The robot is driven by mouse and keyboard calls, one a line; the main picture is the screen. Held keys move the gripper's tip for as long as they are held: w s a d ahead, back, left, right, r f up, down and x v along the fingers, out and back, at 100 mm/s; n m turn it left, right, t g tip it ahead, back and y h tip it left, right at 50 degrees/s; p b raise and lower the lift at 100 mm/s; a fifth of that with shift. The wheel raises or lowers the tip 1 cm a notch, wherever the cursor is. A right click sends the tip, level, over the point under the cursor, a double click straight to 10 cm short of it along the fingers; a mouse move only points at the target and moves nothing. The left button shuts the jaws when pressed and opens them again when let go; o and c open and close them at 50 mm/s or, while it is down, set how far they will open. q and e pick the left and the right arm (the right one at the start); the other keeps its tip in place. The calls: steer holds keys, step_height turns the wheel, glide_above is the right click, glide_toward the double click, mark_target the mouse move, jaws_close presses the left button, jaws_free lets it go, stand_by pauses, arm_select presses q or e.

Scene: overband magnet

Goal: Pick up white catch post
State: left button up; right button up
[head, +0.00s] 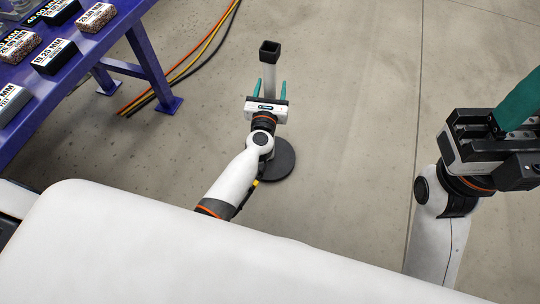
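The white catch post (268,76) stands upright on the floor, with a black square cup on top and a round black base (280,166). My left gripper (269,85) is open, with one teal finger on each side of the post in the picture. Gaps show between the fingers and the post; I cannot tell how deep the post sits between them. My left gripper body and wrist hide the post's lower part. My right gripper (520,104) is at the right edge, away from the post. Its teal fingers are partly cut off, so its opening is unclear.
A blue-purple table (100,45) at the upper left bears several labelled sample blocks (54,56). Its leg and foot (168,105) stand left of the post. Orange, yellow and dark cables (205,45) lie on the floor between them. The concrete floor (350,130) right of the post is clear.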

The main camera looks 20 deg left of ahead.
arm_select(q)
steer(key=c, duration=1.1)
steer(key=shift+w+r, duration=0.1)
steer(key=shift+r, duration=0.25)
jaws_close()
